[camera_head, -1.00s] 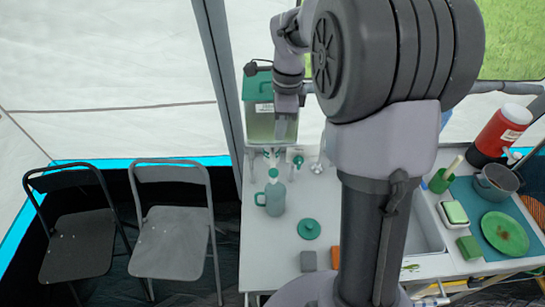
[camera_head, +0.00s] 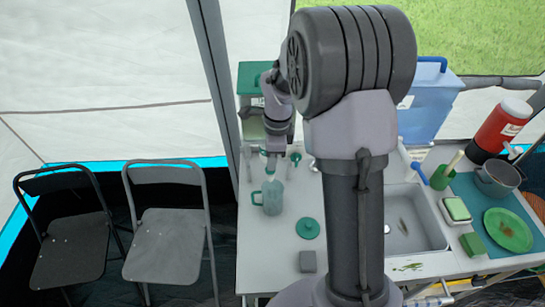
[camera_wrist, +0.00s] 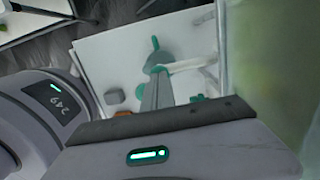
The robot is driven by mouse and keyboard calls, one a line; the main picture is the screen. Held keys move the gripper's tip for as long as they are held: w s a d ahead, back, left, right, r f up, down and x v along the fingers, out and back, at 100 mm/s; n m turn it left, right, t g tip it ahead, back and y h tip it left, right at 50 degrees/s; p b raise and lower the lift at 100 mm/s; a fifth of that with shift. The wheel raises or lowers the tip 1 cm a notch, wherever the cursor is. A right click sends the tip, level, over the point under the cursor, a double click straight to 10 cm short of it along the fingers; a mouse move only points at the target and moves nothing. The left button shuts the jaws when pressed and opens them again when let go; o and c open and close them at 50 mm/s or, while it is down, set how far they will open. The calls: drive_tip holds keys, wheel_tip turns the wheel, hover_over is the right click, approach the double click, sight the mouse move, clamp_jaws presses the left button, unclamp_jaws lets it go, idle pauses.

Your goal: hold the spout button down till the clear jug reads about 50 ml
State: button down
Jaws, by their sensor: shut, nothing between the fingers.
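The teal-tinted clear jug (camera_head: 272,197) stands upright on the white counter, its handle on the left. My gripper (camera_head: 271,157) is shut and empty, pointing down just above and behind the jug, at the row of taps. It hides the spout button, so I cannot tell whether it touches it. The green-lidded dispenser (camera_head: 250,80) stands behind, partly hidden by my arm. In the wrist view my shut fingers (camera_wrist: 157,88) point toward teal parts near the jug, whose outlines are unclear. The jug's level and marks are too small to read.
A green round lid (camera_head: 308,228) and a grey block (camera_head: 308,262) lie in front of the jug. The sink (camera_head: 405,225) is to the right, with a blue container (camera_head: 425,105) behind it. Another green tap (camera_head: 295,158) is close to my gripper.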

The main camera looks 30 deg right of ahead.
wheel_tip(320, 180, down, 2)
drive_tip(key=shift+s+f+b, duration=0.15)
drive_tip(key=shift+b, duration=0.85)
drive_tip(key=shift+s+a, duration=0.1)
drive_tip(key=shift+s, duration=0.2)
drive_tip(key=shift+f, duration=0.1)
drive_tip(key=shift+w, duration=0.15)
idle(2.9)
wheel_tip(320, 180, up, 15)
drive_tip(key=d+p, duration=0.1)
drive_tip(key=p, duration=0.4)
drive_tip(key=shift+d+f+p, duration=0.15)
drive_tip(key=shift+f+p, duration=0.05)
drive_tip(key=shift+p, duration=0.1)
